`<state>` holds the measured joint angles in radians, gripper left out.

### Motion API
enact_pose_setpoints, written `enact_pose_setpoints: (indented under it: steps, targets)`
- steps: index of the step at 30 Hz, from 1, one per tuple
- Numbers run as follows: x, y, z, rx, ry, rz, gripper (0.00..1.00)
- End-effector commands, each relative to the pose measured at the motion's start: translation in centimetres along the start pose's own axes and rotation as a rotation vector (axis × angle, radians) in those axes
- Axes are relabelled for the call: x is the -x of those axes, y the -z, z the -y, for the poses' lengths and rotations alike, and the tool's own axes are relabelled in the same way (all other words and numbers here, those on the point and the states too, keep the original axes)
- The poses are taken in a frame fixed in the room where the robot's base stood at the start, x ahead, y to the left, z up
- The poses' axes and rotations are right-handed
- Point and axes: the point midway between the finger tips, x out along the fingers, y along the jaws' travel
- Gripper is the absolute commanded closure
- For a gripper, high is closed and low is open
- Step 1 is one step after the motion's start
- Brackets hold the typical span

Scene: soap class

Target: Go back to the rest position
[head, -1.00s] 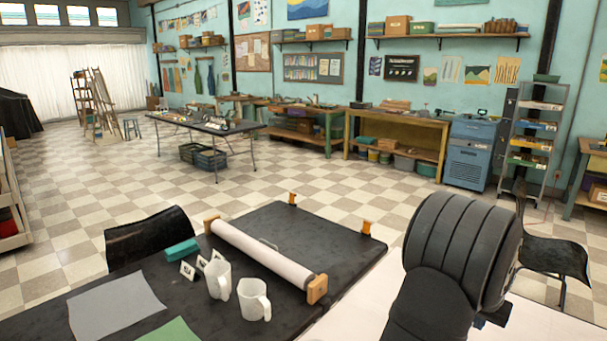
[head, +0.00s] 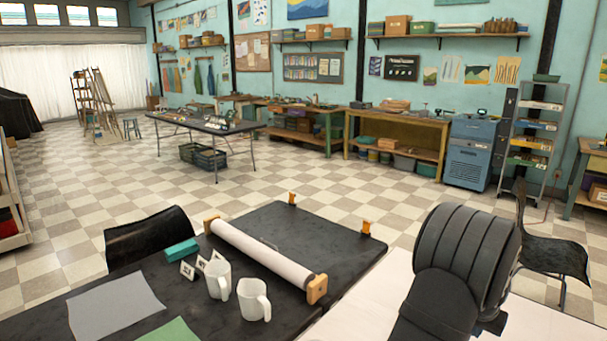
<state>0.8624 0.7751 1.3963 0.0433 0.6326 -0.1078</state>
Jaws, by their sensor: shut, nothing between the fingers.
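My arm stands at the lower right of the head view, its dark rounded links over the pale surface to the right of the black table (head: 330,243). My gripper is not in view, so its fingers cannot be seen. No held object shows. The visible part of the arm is apart from the things on the table.
A white roll (head: 262,254) with wooden ends lies across the table. Black chairs (head: 150,235) stand nearby.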

Motion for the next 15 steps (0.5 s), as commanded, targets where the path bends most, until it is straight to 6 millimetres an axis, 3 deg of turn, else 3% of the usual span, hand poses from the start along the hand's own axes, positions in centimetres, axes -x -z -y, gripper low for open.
enact_pose_setpoints:
  steps: [6, 15]
  targets:
    - [3.6, 0.0, 0.0, 0.0, 0.0, -0.002, 1.0]
    - [4.7, 0.0, 0.0, 0.0, 0.0, 0.001, 1.0]
